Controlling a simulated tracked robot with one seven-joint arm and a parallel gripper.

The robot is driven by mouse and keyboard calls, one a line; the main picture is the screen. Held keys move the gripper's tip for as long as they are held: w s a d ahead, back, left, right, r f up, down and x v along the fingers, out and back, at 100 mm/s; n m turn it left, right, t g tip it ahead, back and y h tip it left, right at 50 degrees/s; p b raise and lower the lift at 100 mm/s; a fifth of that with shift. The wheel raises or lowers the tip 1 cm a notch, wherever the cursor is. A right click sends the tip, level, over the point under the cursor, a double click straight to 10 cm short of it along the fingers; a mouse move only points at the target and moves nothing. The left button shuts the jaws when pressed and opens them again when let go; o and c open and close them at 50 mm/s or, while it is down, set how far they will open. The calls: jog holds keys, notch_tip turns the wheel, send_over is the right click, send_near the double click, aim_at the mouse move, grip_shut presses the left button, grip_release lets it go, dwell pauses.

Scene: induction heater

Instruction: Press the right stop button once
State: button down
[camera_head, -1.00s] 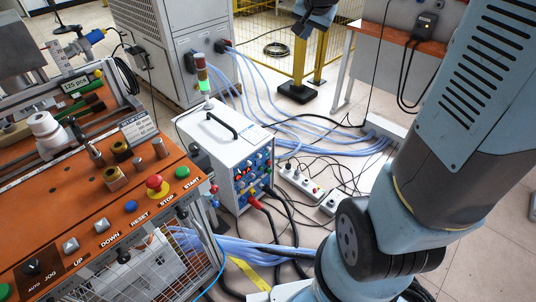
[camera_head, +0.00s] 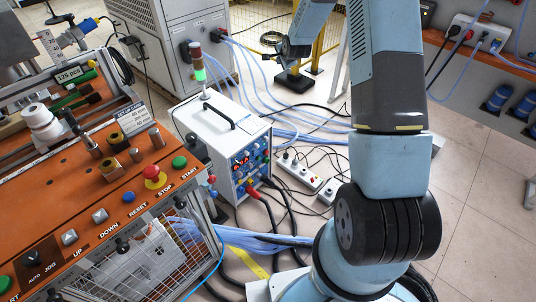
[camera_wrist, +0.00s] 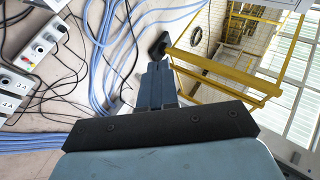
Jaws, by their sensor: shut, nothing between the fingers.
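The right stop button (camera_head: 152,172) is a red mushroom head on a yellow collar. It stands on the orange control panel (camera_head: 75,195) at the left of the head view, near the STOP label and between a blue button (camera_head: 128,197) and a green start button (camera_head: 179,162). Nothing covers it. It is not in the wrist view. My gripper (camera_wrist: 156,84) is shut and empty in the wrist view, pointing out over the floor, cables and yellow frame. It is well away from the panel, and my arm rises on the right of the head view.
A white power unit (camera_head: 217,135) with a handle and a green-lit signal tower (camera_head: 199,70) stands right of the panel. Metal posts and brass nuts rise behind the stop button. Blue hoses, cables and power strips (camera_head: 298,172) cover the floor. A grey cabinet stands behind.

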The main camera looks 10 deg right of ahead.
aim_at(267, 153)
jog(key=w+d+f+m+t, duration=0.2)
jog(key=f+m, duration=0.6)
jog(key=f, duration=2.1)
jog(key=s+f+m+t+h, duration=0.1)
jog(key=s+f+m, duration=0.3)
jog(key=f, duration=0.9)
jog(key=s+f+m+t+h, duration=0.1)
jog(key=s+f+m, duration=0.4)
jog(key=s+f, duration=0.4)
notch_tip(267, 153, down, 5)
jog(key=shift+a+f+m+h, duration=0.1)
jog(key=shift+a+m+h, duration=0.1)
jog(key=shift+m+h, duration=0.1)
jog(key=shift+w+a, duration=0.1)
jog(key=shift+w, duration=0.05)
jog(key=w+a, duration=0.5)
jog(key=w, duration=0.2)
